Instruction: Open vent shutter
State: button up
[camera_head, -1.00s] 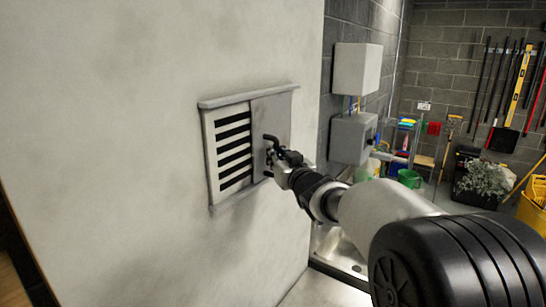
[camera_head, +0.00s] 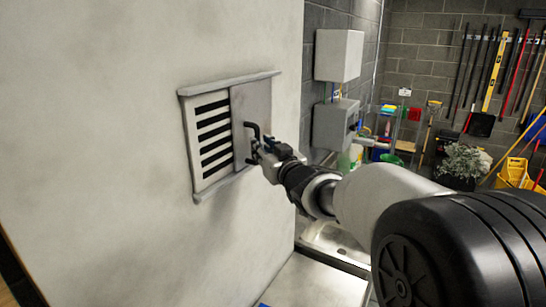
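The vent (camera_head: 214,140) is set in the pale wall on the left, with dark horizontal slots showing on its left part. A plain grey sliding shutter (camera_head: 252,108) covers its right part, between a top rail and a bottom rail. A dark handle (camera_head: 250,130) stands out from the shutter. My gripper (camera_head: 257,152) is at the handle, around its lower part or just beside it. Its fingers are small and dark against the handle, so I cannot tell whether they are closed on it.
The pale wall (camera_head: 90,130) fills the left side. Two grey boxes (camera_head: 338,55) hang on the block wall behind my arm. A metal sink (camera_head: 335,243) lies below my arm. Tools hang on the far wall, with a plant (camera_head: 463,162) and a yellow bucket (camera_head: 513,174) on the floor.

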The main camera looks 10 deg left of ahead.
jog(key=v, duration=0.8)
jog(key=shift+s+d, duration=0.15)
jog(key=shift+s, duration=0.05)
jog(key=s+d+f+m+g+h+b, duration=0.1)
jog(key=s+d+f+m+h+b, duration=0.15)
jog(key=s+d+f+b, duration=0.35)
jog(key=s+d+f+m+g+h+b, duration=0.1)
jog(key=s+d+f+h+b, duration=0.25)
jog(key=d+f, duration=0.45)
jog(key=s+d+f+m+g+h+b, duration=0.1)
jog(key=s+d+f+m+h+b, duration=0.2)
jog(key=d+f+b, duration=0.35)
jog(key=s+d+f+g+b, duration=0.2)
jog(key=s+f+b, duration=0.1)
jog(key=s+f, duration=0.4)
jog(key=s+d+f+g+h+b, duration=0.1)
jog(key=s+d+f+g+b, duration=0.1)
jog(key=s+f+b, duration=0.2)
jog(key=s+d+f+g+b, duration=0.2)
jog(key=s+f+b, duration=0.1)
jog(key=s+f, duration=0.7)
jog(key=s+m, duration=0.1)
jog(key=s, duration=0.2)
jog(key=shift+f+g+h+b, duration=0.2)
jog(key=shift+g+h+b, duration=0.2)
